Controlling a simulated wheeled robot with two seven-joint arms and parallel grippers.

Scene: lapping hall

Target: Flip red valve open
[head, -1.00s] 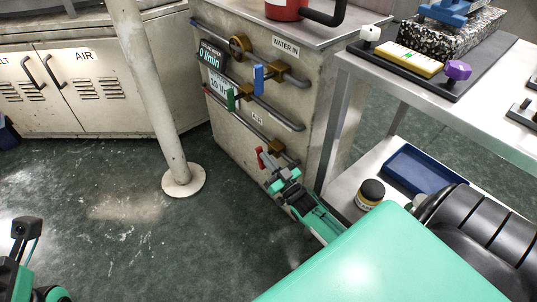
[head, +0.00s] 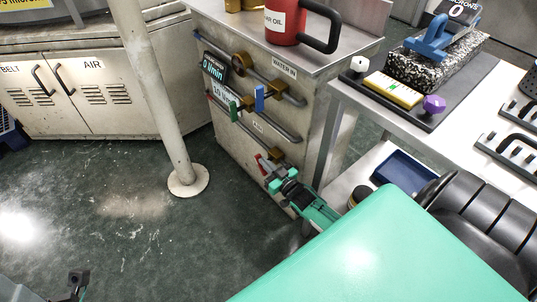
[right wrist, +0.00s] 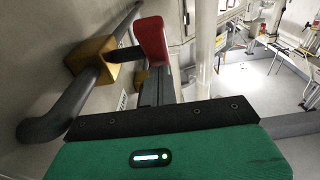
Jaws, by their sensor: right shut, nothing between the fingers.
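The red valve handle (head: 262,165) is on the lowest pipe of the grey cabinet, at a brass valve body (head: 276,155). In the right wrist view the red handle (right wrist: 153,41) sticks out from the brass body (right wrist: 92,56) across the pipe. My right gripper (head: 271,172) is shut and empty, close beside the red handle. Its dark fingers (right wrist: 154,88) show just past the handle; I cannot tell whether they touch it. Only a small dark part of my left arm shows at the bottom left of the head view; its fingers are out of view.
Blue (head: 260,98) and green (head: 234,110) valve handles sit on pipes above. A red mug (head: 284,22) stands on the cabinet top. A table (head: 349,92) with a black tray and a blue bin (head: 404,172) lie to the right. A white post (head: 150,95) stands left; open floor surrounds it.

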